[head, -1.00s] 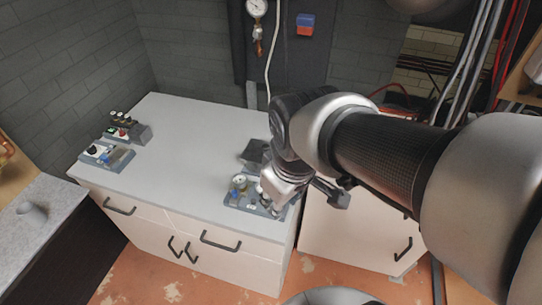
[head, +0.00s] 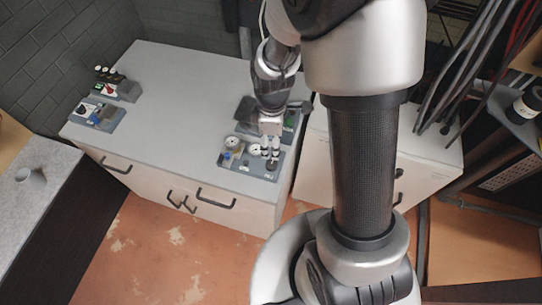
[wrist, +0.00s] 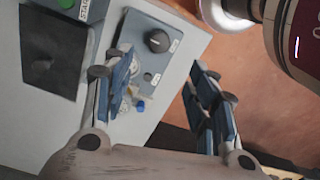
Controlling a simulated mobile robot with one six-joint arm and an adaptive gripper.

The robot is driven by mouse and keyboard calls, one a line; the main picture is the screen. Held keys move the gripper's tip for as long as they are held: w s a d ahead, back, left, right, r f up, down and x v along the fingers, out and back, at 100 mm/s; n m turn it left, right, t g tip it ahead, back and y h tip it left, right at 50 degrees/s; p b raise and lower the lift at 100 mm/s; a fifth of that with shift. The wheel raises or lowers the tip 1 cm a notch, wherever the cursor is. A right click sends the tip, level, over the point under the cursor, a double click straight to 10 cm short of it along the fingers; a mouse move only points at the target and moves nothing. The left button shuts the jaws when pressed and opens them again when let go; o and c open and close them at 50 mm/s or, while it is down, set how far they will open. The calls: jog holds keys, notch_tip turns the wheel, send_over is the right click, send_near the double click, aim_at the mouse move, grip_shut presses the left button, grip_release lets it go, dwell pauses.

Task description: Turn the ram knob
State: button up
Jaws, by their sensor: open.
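A grey-blue control panel (head: 237,167) lies on the front right of the white cabinet top. It carries a black round knob (wrist: 157,41) with a small white label too small to read, so I cannot confirm it is the ram knob. A blue knob (wrist: 140,106) and pale round gauges (head: 233,143) share the panel. My gripper (head: 270,150) points down just above the panel. In the wrist view its two blue-padded fingers (wrist: 163,80) are spread open with nothing between them. The black knob shows beyond the fingertips, apart from them. The left finger hides part of the panel.
A box with a green button (head: 288,121) and a dark plate (wrist: 52,50) stand close behind the panel. Two more control units (head: 97,115) sit at the far left. The middle of the cabinet top (head: 170,95) is clear.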

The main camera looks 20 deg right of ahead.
aim_at(272, 164)
notch_tip(272, 164, down, 12)
jog(key=shift+f+b, duration=0.2)
jog(key=shift+b, duration=1.05)
jog(key=shift+c, duration=0.6)
jog(key=c, duration=0.9)
